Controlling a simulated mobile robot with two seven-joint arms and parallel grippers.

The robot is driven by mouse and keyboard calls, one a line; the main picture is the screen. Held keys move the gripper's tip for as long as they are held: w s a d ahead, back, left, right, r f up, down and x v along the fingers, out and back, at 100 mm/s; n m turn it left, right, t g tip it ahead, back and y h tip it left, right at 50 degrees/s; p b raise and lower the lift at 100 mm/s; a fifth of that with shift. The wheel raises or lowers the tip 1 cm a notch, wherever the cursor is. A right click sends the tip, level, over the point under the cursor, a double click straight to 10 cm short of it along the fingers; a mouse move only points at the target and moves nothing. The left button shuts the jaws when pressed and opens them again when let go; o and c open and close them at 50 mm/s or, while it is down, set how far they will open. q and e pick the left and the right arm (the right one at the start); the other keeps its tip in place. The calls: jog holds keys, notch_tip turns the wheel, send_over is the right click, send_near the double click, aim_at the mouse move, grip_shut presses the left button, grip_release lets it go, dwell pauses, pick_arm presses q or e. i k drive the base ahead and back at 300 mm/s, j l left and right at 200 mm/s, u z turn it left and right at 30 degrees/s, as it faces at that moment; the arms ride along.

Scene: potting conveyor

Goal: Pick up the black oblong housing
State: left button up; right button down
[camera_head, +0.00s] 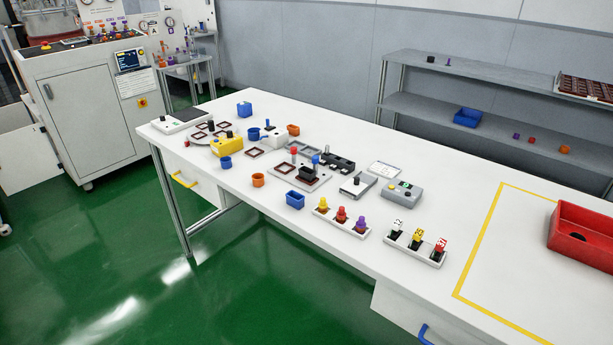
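A small black oblong piece (308,172) sits on a dark red base on the grey fixture plate (318,184), near the middle of the white table. It looks like the black oblong housing, but it is small in the picture. A longer black block with notches (337,162) lies just behind it. A red-topped post (293,151) and a blue-topped post (316,160) stand on or beside the plate. Neither of my grippers shows in the head view.
The white table (420,215) holds blue and orange cups, a yellow box (227,146), a grey button box (402,192) and holders with coloured plugs (342,215). A red bin (585,234) is at right. The yellow-taped area is mostly bare. Grey shelves (480,107) stand behind.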

aim_at(307, 175)
jog(key=j+z, duration=0.15)
jog(key=z, duration=1.1)
jog(key=j+z, duration=0.35)
jog(key=k+j+z, duration=0.1)
jog(key=j+z, duration=0.25)
jog(key=k+j+z, duration=0.1)
jog(key=z, duration=0.25)
jog(key=k+j+z, duration=0.3)
jog(key=j, duration=0.2)
jog(key=k+j+z, duration=0.25)
jog(key=k+j, duration=0.15)
